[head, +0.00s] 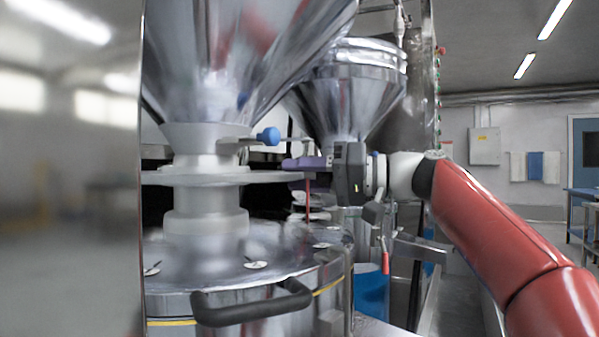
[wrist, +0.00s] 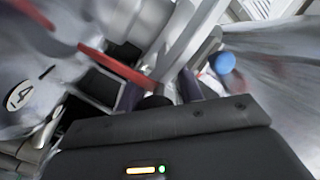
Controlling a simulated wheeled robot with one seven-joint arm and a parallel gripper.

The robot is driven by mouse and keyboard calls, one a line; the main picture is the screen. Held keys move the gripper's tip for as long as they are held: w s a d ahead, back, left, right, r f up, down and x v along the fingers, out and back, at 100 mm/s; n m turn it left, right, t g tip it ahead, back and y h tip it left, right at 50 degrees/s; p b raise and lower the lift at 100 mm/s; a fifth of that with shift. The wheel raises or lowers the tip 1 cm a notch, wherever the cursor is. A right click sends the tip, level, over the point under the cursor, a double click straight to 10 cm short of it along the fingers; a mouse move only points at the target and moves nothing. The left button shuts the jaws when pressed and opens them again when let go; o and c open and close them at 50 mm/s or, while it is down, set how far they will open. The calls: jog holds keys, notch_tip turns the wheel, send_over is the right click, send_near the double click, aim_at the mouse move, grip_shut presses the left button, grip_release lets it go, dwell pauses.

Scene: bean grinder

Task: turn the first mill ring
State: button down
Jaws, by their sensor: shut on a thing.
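The first mill's ring (head: 225,178) is a flat pale disc around the neck below the large steel hopper. My gripper (head: 296,164) reaches in from the right at the ring's right edge. Its purple fingers are shut on the ring there; the exact contact is hard to see. In the wrist view my gripper (wrist: 160,92) has grey metal between its fingers. A thin red rod (head: 307,198) hangs just below the fingers; it also crosses the wrist view (wrist: 122,68). A lever with a blue knob (head: 268,136) sticks out above the ring, and the knob shows in the wrist view (wrist: 222,63).
A steel lid with a black handle (head: 252,305) lies below the ring. A second hopper (head: 350,95) stands behind my gripper. A blue container (head: 370,290) is lower down. Open floor is at the right.

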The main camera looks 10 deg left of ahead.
jog(key=shift+w+d+f+t+p, duration=0.15)
jog(key=shift+w+t+p, duration=0.2)
jog(key=shift+w, duration=1)
jog(key=c, duration=1.1)
grip_release()
jog(key=shift+w, duration=0.1)
jog(key=d, duration=0.2)
jog(key=s+d, duration=0.1)
jog(key=d, duration=0.2)
jog(key=d+b, duration=0.1)
jog(key=d, duration=0.1)
jog(key=shift+s+d, duration=0.15)
jog(key=shift+d, duration=0.15)
